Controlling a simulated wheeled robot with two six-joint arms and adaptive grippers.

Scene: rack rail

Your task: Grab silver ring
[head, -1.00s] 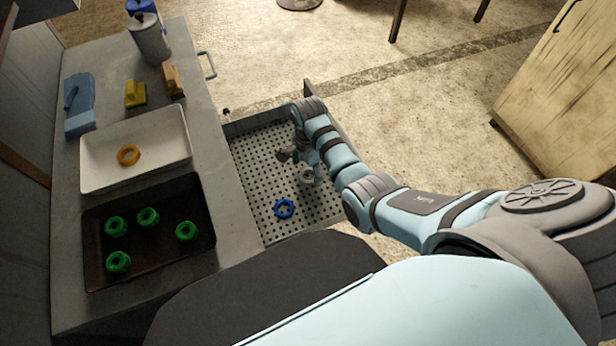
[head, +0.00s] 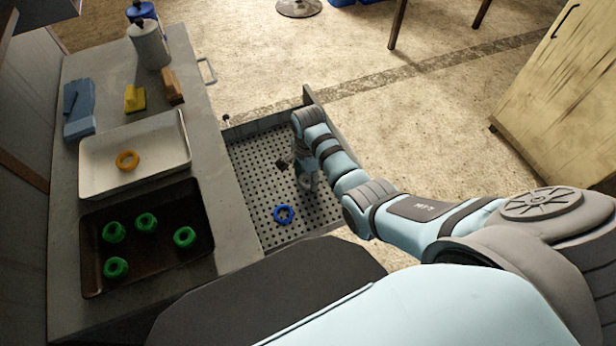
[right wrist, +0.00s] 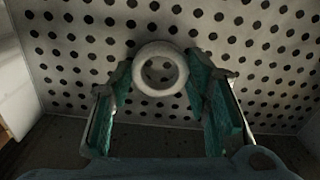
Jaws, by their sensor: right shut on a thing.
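The silver ring (right wrist: 160,91) shows pale grey in the right wrist view, between the two green-padded fingertips of my right gripper (right wrist: 160,72). The gripper is shut on it, with a finger at each side. The perforated drawer floor shows through the ring's hole. In the head view my right gripper (head: 308,182) points down into the open drawer (head: 262,185), and the ring is mostly hidden there. My left gripper is not in view.
A blue ring (head: 284,214) lies in the drawer near the gripper. On the counter at left are a white tray (head: 160,132) with an orange ring (head: 127,160) and a dark tray (head: 165,262) with several green rings (head: 146,222). The drawer walls surround the gripper.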

